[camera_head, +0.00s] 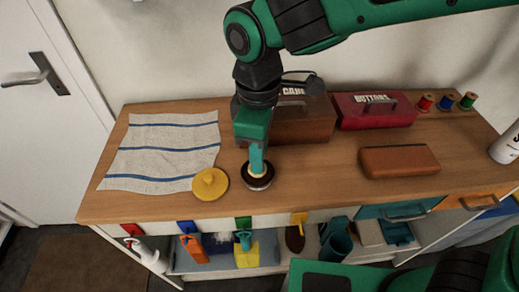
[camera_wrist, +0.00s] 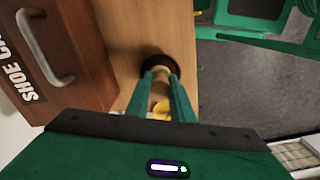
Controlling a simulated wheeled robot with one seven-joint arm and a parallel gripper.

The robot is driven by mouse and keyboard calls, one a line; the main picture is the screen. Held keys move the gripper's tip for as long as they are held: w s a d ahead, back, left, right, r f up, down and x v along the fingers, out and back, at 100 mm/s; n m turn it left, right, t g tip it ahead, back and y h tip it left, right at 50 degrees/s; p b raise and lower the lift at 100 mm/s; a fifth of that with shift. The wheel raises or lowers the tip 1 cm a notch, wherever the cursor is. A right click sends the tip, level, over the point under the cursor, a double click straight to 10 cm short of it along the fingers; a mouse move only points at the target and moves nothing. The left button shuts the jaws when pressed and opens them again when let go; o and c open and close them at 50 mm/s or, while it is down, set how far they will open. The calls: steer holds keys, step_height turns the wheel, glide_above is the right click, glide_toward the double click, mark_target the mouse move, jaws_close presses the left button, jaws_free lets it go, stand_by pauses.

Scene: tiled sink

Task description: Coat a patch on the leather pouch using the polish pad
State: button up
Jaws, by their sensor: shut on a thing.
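The leather pouch (camera_head: 399,161) is a brown, soft-edged block lying on the right half of the wooden counter, with its top bare. My gripper (camera_head: 257,165) points down near the counter's front edge, left of the pouch. It is shut on the pale knob of a dark round pad (camera_head: 260,182), which I take for the polish pad. In the wrist view my gripper (camera_wrist: 162,80) has both fingers on the knob, and the dark disc (camera_wrist: 154,62) shows behind them. The pad is at or just above the counter; I cannot tell if it touches.
A yellow knobbed disc (camera_head: 210,184) sits close left of the pad. A striped cloth (camera_head: 160,150) covers the counter's left. A brown shoe-care box (camera_head: 305,124) stands close behind my gripper, beside a red buttons box (camera_head: 375,110). Thread spools (camera_head: 446,102) stand back right. Counter between pad and pouch is clear.

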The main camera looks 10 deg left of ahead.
steer(key=shift+f, duration=0.45)
stand_by(1.2)
steer(key=shift+r, duration=0.1)
steer(key=shift+r, duration=3.45)
